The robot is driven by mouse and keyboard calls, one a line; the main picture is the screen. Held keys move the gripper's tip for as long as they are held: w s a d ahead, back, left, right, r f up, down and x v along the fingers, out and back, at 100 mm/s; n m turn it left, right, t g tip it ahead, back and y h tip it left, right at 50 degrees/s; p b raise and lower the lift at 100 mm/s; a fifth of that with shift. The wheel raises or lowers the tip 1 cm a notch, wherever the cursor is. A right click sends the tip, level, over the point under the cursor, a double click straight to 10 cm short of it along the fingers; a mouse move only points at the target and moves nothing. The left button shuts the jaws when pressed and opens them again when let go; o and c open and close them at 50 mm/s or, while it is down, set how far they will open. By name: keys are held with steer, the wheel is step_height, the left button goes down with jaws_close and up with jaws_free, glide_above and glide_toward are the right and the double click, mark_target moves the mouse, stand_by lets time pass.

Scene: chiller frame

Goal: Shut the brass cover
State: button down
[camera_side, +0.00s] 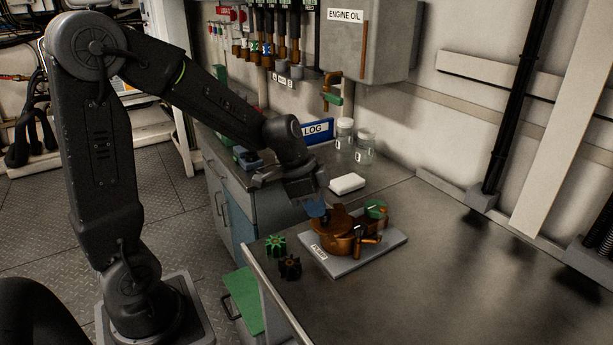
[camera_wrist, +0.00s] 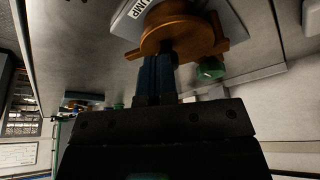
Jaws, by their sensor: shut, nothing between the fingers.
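The brass pump (camera_side: 345,238) sits on a grey plate (camera_side: 372,258) on the bench. Its round brass cover (camera_wrist: 185,33) shows in the wrist view, right ahead of the fingertips; in the side view, brass parts overlap and I cannot tell how far the cover stands open. My gripper (camera_side: 318,214) is shut and empty, its blue fingers pointing down at the left side of the pump. In the wrist view the fingertips (camera_wrist: 158,55) are at the cover's edge, touching or very close. The fingers hide part of the brass behind them.
A green part (camera_side: 375,208) is at the pump's back right. A green star wheel (camera_side: 275,245) and a black star wheel (camera_side: 290,266) lie left of the plate, near the bench edge. A white block (camera_side: 347,183) and glass jars (camera_side: 364,148) stand behind. The bench to the right is clear.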

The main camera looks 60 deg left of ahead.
steer(key=shift+w+d+n, duration=0.15)
steer(key=shift+d+n, duration=0.3)
steer(key=shift+n, duration=0.05)
steer(key=shift+w+d, duration=0.1)
steer(key=shift+d, duration=0.1)
steer(key=shift+w+d, duration=0.15)
steer(key=shift+d, duration=0.15)
stand_by(0.6)
